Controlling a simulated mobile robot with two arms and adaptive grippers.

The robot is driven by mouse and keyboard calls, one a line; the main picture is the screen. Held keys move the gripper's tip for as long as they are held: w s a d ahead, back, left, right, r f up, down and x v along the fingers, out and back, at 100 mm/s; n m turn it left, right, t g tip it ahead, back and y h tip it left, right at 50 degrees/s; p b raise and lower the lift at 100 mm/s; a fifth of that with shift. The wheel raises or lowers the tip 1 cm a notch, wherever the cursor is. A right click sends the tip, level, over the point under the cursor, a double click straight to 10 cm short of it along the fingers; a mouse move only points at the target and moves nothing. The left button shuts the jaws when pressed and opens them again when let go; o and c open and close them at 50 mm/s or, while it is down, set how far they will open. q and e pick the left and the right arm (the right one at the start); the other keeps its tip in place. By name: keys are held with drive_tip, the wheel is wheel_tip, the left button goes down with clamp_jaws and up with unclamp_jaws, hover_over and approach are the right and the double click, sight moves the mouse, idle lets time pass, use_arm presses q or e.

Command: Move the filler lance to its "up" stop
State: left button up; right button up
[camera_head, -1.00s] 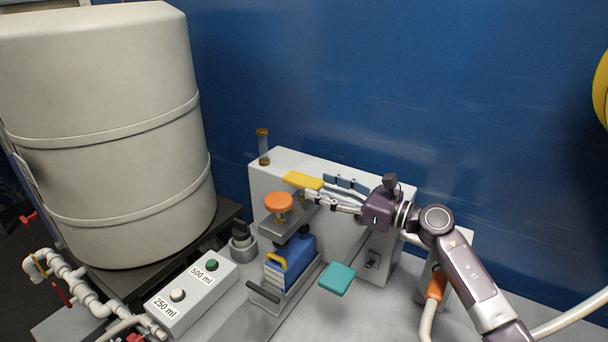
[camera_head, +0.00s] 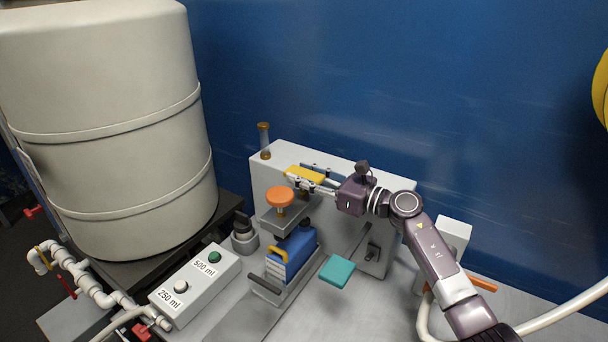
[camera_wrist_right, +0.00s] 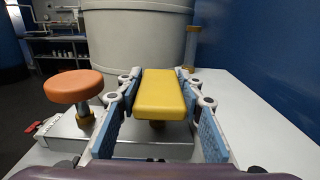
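A yellow block-shaped handle (camera_head: 306,175) sits at the top of the white filler housing (camera_head: 340,172); which part is the lance is not marked. My right gripper (camera_head: 300,182) is at this handle. In the right wrist view the yellow handle (camera_wrist_right: 160,95) lies between the two blue-padded fingers of the right gripper (camera_wrist_right: 160,100), with narrow gaps beside it, so the gripper looks open around it. An orange round knob (camera_head: 280,197) stands just in front, above a blue canister (camera_head: 292,255). The lance tip is not clearly seen. My left gripper is out of view.
A large pale tank (camera_head: 110,130) stands at the left. A button box (camera_head: 195,285) marked 250 ml and 500 ml is at the front. A teal pad (camera_head: 337,271) lies right of the canister. A blue wall is close behind the housing.

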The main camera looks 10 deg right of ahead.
clamp_jaws()
wheel_tip(320, 180, up, 5)
drive_tip(key=shift+f+p, duration=0.1)
drive_tip(key=shift+p, duration=1.1)
drive_tip(key=o, duration=0.7)
unclamp_jaws()
drive_tip(key=shift+o, duration=0.8)
